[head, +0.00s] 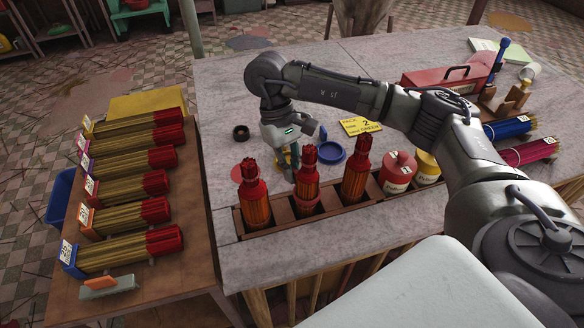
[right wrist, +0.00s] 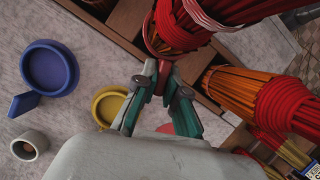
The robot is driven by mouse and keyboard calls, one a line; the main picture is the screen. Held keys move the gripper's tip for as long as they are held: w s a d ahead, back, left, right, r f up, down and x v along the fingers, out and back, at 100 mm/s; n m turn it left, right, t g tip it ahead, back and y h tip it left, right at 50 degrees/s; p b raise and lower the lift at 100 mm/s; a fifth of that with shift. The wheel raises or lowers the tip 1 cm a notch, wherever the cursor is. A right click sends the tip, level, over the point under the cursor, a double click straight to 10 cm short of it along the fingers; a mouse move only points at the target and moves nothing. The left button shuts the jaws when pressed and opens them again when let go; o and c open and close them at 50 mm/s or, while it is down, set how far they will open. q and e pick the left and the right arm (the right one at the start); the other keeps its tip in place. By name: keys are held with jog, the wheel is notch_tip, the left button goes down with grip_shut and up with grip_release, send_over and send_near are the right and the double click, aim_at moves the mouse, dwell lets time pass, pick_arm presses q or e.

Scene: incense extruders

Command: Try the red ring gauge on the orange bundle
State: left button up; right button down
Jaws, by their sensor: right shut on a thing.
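Several orange-and-red bundles stand upright in a wooden rack: a left one (head: 253,195), a middle one (head: 306,187) and a right one (head: 356,177). My right gripper (head: 291,172) is beside the middle bundle, pointing down. In the right wrist view its fingers (right wrist: 168,85) are shut on the handle of the red ring gauge (right wrist: 165,72). The ring's curved edge shows at the lower part of the nearest bundle (right wrist: 180,33); I cannot tell whether it fully surrounds it. A blue ring gauge (head: 331,153) and a yellow ring gauge (right wrist: 110,105) lie on the table.
A dark small cup (head: 240,132) stands behind the rack. Red and yellow jars (head: 397,172) stand to its right. A yellow card (head: 360,126) and red toolbox (head: 445,78) lie further back. Labelled bundles (head: 125,185) fill the left side table. The back-left tabletop is clear.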

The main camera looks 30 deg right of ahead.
aim_at(295, 170)
dwell(0.5)
jog(key=shift+r+p, duration=0.7)
jog(key=shift+r, duration=0.85)
jog(key=shift+r+p, duration=0.9)
jog(key=shift+r, duration=0.6)
notch_tip(295, 170, up, 11)
jog(key=p, duration=0.9)
